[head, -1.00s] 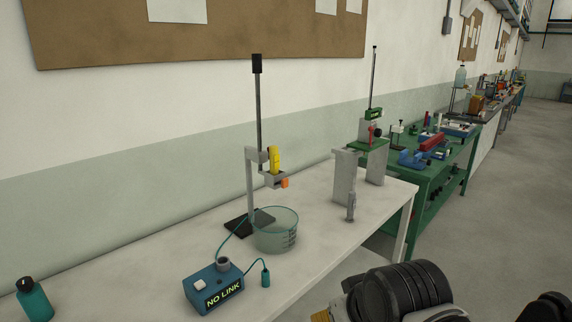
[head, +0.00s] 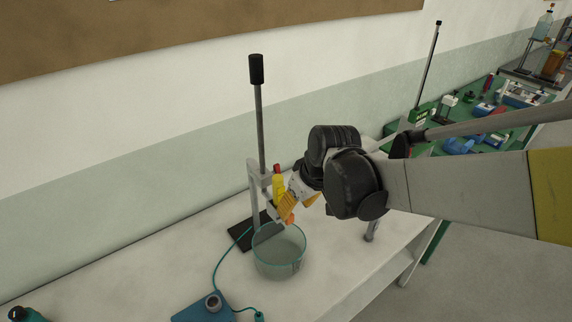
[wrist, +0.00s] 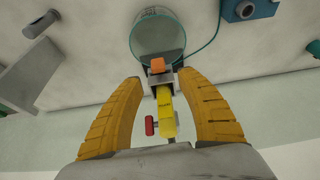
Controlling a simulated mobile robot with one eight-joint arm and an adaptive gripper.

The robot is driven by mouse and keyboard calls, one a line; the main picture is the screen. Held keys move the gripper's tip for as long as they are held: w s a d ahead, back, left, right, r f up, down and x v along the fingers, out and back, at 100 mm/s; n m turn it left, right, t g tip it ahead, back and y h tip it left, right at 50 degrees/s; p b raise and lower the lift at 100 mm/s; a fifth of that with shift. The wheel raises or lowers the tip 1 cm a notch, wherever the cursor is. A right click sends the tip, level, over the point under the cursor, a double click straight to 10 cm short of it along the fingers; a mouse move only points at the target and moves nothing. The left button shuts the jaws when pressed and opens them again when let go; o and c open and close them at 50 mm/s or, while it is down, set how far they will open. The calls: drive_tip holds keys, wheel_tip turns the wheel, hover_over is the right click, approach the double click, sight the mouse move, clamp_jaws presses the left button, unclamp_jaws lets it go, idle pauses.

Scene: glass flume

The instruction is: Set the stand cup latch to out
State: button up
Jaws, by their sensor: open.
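The stand (head: 259,125) has a black base and a tall rod on the white bench. Its small grey cup (wrist: 158,83) holds an upright yellow piece (wrist: 167,118), which also shows in the head view (head: 278,185). An orange tab (wrist: 157,66), probably the latch, is at the cup's front; it partly shows in the head view (head: 291,219). A red knob (wrist: 149,126) is beside the yellow piece. My gripper (wrist: 160,78) is open, its yellow fingers on either side of the cup and yellow piece, with gaps visible. In the head view my gripper hides part of the cup.
A clear beaker (head: 279,262) stands below the cup. A blue box (head: 204,306) with a teal cable is at the front. A green bench (head: 440,142) with tools stands to the right. The wall is behind the stand.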

drive_tip(key=b+x, duration=0.1)
drive_tip(key=x, duration=0.5)
drive_tip(key=shift+w+f, duration=0.25)
drive_tip(key=shift+f, duration=0.1)
clamp_jaws()
